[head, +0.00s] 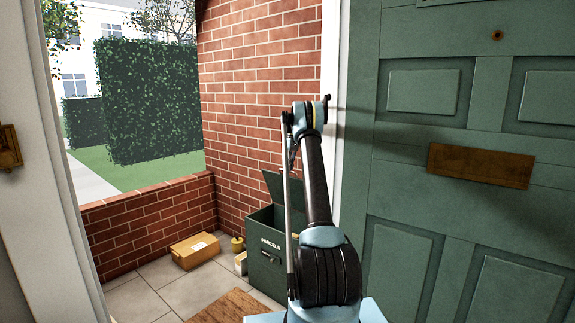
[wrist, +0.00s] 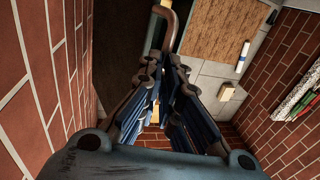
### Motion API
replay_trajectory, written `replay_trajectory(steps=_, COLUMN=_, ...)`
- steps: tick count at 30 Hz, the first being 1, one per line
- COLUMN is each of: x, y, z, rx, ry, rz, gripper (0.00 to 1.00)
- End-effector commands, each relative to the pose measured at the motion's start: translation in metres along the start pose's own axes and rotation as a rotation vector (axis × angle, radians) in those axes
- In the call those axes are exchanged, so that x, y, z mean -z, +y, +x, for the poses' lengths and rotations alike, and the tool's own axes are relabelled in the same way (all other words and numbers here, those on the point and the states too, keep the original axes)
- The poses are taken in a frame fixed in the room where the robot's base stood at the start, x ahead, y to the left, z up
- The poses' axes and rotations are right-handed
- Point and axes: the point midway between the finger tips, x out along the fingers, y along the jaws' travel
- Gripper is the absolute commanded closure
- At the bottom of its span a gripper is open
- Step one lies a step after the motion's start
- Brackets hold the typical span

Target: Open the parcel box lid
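The dark green parcel box (head: 262,266), marked PARCELS, stands on the tiles against the brick wall in the head view. Its lid (head: 284,190) is raised and tilted back, and my arm hides part of the box's right side. In the wrist view my gripper (wrist: 166,68) has its two fingers converging towards their tips, with a narrow gap between them. A curved brown hook-like handle (wrist: 176,22) shows at the fingertips. I cannot tell whether the fingers grip it. In the head view my arm hides the fingers.
A cardboard parcel (head: 195,250) and a small brass-coloured object (head: 237,245) sit left of the box. A doormat (head: 230,308) lies in front, also in the wrist view (wrist: 215,28). A green door (head: 420,250) stands close on the right. Tiles at lower left are clear.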

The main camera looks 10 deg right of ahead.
Motion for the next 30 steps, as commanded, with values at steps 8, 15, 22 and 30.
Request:
replay_trajectory(steps=8, x=-0.007, y=0.014, z=0.009, rx=-0.020, ry=-0.001, rz=0.011, gripper=0.55)
replay_trajectory(steps=15, x=-0.009, y=-0.003, z=-0.004, rx=-0.027, ry=0.007, rz=0.002, gripper=0.24)
replay_trajectory(steps=22, x=-0.012, y=-0.013, z=-0.014, rx=-0.030, ry=0.013, rz=-0.003, gripper=0.56)
replay_trajectory(steps=30, x=-0.016, y=-0.011, z=-0.016, rx=-0.032, ry=0.014, rz=0.001, gripper=0.65)
